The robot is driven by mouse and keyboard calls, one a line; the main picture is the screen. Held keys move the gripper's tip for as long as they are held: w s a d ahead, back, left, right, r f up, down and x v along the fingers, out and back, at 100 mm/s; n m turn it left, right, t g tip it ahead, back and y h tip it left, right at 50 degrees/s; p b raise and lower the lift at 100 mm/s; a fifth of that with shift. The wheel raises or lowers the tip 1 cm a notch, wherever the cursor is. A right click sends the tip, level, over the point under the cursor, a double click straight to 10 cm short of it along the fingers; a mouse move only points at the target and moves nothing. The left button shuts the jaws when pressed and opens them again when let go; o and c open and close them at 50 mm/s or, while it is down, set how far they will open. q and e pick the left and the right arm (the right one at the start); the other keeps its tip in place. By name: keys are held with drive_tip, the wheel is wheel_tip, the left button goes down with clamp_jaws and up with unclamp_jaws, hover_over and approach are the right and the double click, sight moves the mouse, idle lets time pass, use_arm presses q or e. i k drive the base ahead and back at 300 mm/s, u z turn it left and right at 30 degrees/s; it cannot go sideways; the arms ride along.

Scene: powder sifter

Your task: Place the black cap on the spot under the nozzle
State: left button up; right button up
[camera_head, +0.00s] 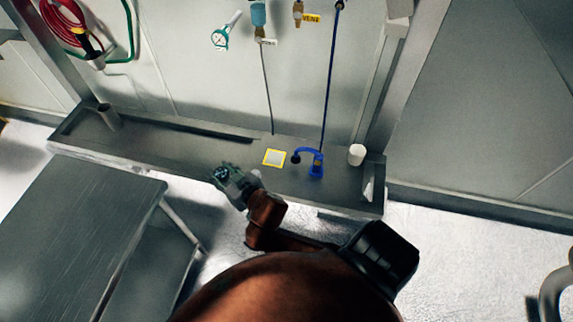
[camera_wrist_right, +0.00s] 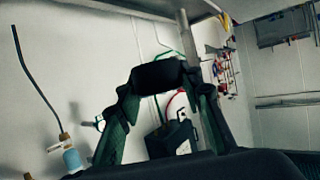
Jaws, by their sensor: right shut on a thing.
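My right gripper (camera_head: 224,173) is over the front edge of the grey metal shelf, left of the marked spot. In the right wrist view, the gripper (camera_wrist_right: 158,82) is shut on the black cap (camera_wrist_right: 158,74), which sits between its two fingertips. In the head view the cap is too small to make out clearly. My left gripper is not in view.
The shelf (camera_head: 180,145) is mostly clear left of the square. A grey cup (camera_head: 109,117) stands at its left end and a white cup (camera_head: 357,154) right of the nozzle. A gauge (camera_head: 220,38) and thin hoses hang on the wall. A metal table (camera_head: 75,220) stands front left.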

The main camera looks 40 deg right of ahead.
sight(295, 167)
drive_tip(key=u, duration=0.5)
drive_tip(key=i, duration=0.5)
drive_tip(key=z, duration=1.9)
